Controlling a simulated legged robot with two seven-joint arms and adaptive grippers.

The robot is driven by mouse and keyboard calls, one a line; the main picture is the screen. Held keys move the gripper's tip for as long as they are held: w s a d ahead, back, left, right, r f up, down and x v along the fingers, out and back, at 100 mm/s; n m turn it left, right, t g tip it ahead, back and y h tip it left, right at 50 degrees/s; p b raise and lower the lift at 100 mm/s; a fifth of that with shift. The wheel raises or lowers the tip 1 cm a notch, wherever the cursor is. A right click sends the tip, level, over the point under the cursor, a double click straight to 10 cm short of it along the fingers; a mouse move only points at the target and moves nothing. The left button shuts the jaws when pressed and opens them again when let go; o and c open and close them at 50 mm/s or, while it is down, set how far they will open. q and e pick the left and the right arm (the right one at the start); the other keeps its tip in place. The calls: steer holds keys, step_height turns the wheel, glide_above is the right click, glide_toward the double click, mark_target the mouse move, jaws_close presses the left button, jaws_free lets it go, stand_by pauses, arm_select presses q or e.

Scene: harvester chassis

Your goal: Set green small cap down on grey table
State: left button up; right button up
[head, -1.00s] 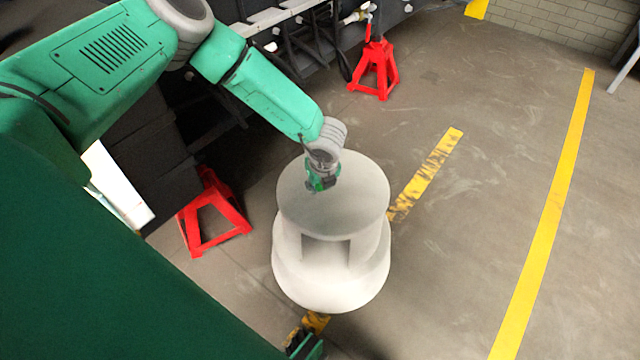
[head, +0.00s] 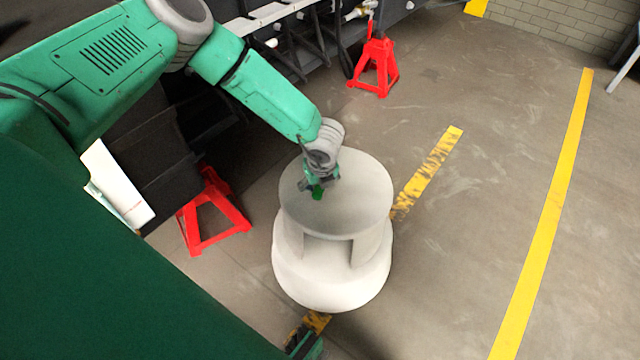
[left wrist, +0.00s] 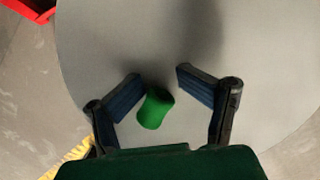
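The green small cap (head: 318,193) stands on the round top of the grey table (head: 350,205), left of its middle. It also shows in the left wrist view (left wrist: 155,108), between the two fingers, with a visible gap on each side. My left gripper (head: 320,182) is just above the tabletop at the cap. Its fingers (left wrist: 158,78) are spread open and hold nothing. The cap's underside is hidden.
Red stands (head: 212,212) and (head: 375,66) are on the floor left of and behind the table. Dark chassis parts (head: 150,150) fill the left and back. The tabletop right of the cap is bare. The floor to the right, with yellow lines (head: 548,215), is clear.

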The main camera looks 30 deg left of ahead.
arm_select(q)
steer(key=shift+s+d+r, duration=0.1)
steer(key=shift+d, duration=0.25)
steer(key=shift+r, duration=0.15)
steer(key=v, duration=1.1)
steer(key=shift+r, duration=0.3)
arm_select(e)
steer(key=shift+s+d, duration=0.1)
steer(key=shift+d, duration=0.1)
